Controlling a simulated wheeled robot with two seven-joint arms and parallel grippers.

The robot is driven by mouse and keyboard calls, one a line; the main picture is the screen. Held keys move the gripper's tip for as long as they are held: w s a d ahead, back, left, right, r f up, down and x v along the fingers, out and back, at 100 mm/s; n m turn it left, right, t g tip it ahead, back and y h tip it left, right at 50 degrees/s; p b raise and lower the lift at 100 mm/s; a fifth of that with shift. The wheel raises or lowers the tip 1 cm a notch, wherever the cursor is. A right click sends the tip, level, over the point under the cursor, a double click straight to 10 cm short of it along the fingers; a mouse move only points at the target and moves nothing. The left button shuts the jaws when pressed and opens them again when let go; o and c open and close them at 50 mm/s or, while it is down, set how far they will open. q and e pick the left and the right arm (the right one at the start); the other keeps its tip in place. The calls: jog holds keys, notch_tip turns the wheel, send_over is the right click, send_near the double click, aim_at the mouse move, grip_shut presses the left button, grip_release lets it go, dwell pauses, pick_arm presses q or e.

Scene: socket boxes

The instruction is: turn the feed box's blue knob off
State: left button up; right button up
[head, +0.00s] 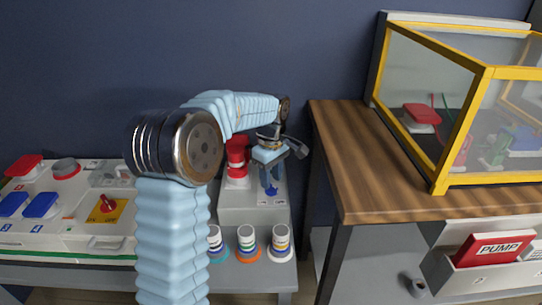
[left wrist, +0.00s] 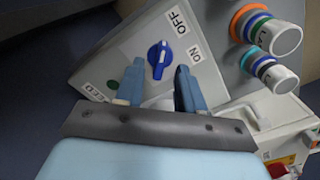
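The feed box (left wrist: 135,38) is a pale panel with FEED, OFF and ON labels in the left wrist view. Its blue knob (left wrist: 160,59) has a white stripe and sits on the panel near the ON and OFF labels; I cannot tell for sure which label it points to. My left gripper (left wrist: 157,78) is open, its two blue fingers apart, with the knob seen between and just beyond the tips. Contact is not visible. In the head view the left gripper (head: 268,185) hangs over the grey box (head: 240,207). My right gripper is not in view.
A red stacked light or button (head: 237,160) stands left of the gripper. Several coloured ringed plugs (head: 247,243) line the front. A white panel with switches (head: 85,215) lies left. A wooden bench (head: 375,185) with a yellow-framed case (head: 465,130) stands right.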

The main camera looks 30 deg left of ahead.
pick_arm(q)
notch_tip(320, 180, up, 11)
jog(key=shift+r, duration=0.15)
dwell(0.5)
